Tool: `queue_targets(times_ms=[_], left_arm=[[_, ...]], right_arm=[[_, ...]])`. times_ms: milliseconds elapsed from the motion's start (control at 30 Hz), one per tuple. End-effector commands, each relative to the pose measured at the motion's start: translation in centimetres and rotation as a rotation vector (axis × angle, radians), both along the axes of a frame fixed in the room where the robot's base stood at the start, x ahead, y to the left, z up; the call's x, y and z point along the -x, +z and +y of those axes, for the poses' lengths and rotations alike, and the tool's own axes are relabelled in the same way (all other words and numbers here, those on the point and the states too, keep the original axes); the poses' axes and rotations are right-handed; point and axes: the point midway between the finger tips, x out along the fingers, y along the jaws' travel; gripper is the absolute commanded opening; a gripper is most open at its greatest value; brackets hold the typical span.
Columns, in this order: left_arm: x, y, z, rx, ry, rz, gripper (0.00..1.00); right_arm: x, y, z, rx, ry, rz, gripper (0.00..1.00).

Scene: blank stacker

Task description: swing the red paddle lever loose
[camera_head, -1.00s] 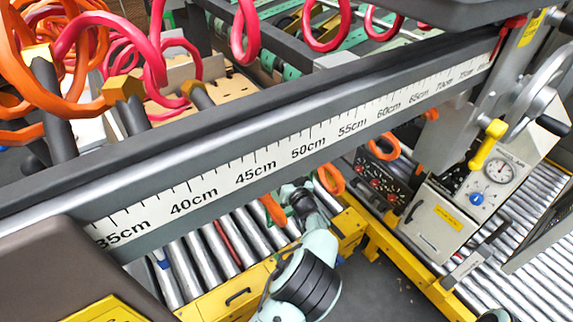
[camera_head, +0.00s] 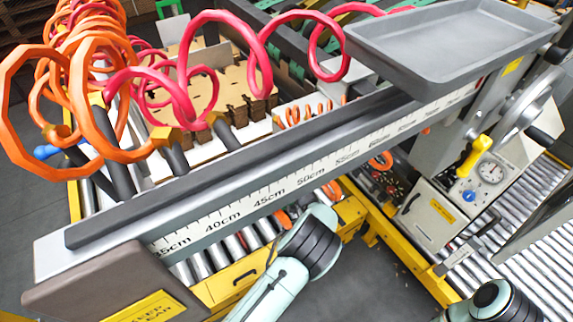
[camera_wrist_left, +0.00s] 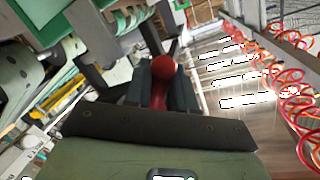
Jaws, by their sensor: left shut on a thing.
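The red lever (camera_wrist_left: 163,68) shows in the left wrist view as a rounded red knob with a red stem below it. My left gripper (camera_wrist_left: 162,86) has its dark fingers on both sides of the stem and is shut on it. The lever's base is hidden. In the head view my left arm reaches up from the bottom middle, and its gripper is hidden behind the ruler beam. I cannot make out the red lever in the head view. Only part of my right arm shows at the bottom right, and its gripper is out of view.
A long beam with a centimetre scale (camera_head: 268,203) crosses in front. Coiled orange (camera_head: 95,110) and red hoses (camera_head: 240,45) hang behind it. A grey tray (camera_head: 455,40) is at upper right. A gauge box with a yellow handle (camera_head: 474,156) stands right, beside roller conveyors (camera_head: 540,215).

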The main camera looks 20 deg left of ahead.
Motion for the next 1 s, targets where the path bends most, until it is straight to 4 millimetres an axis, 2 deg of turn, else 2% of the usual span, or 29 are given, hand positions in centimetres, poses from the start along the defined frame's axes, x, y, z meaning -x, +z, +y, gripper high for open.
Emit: queue_targets(times_ms=[167,200,233,533,667,1000], left_arm=[[0.1,-0.1,0.0,0.0,0.0,0.002,0.0],[0.1,-0.1,0.0,0.0,0.0,0.002,0.34],[0.1,-0.1,0.0,0.0,0.0,0.002,0.42],[0.1,-0.1,-0.1,0.0,-0.001,0.0,0.42],[0.7,0.1,-0.8,0.001,-0.002,-0.001,0.42],[6.0,0.8,-5.6,0.002,-0.003,0.001,0.42]], right_arm=[[0.0,0.0,0.0,0.0,0.0,0.0,0.49],[0.0,0.0,0.0,0.0,0.0,0.0,0.49],[0.0,0.0,0.0,0.0,0.0,0.0,0.49],[0.0,-0.1,0.0,0.0,0.0,0.0,0.49],[0.1,-0.2,0.0,0.0,0.0,0.001,0.49],[0.5,-1.0,0.0,0.0,0.0,0.006,0.49]])
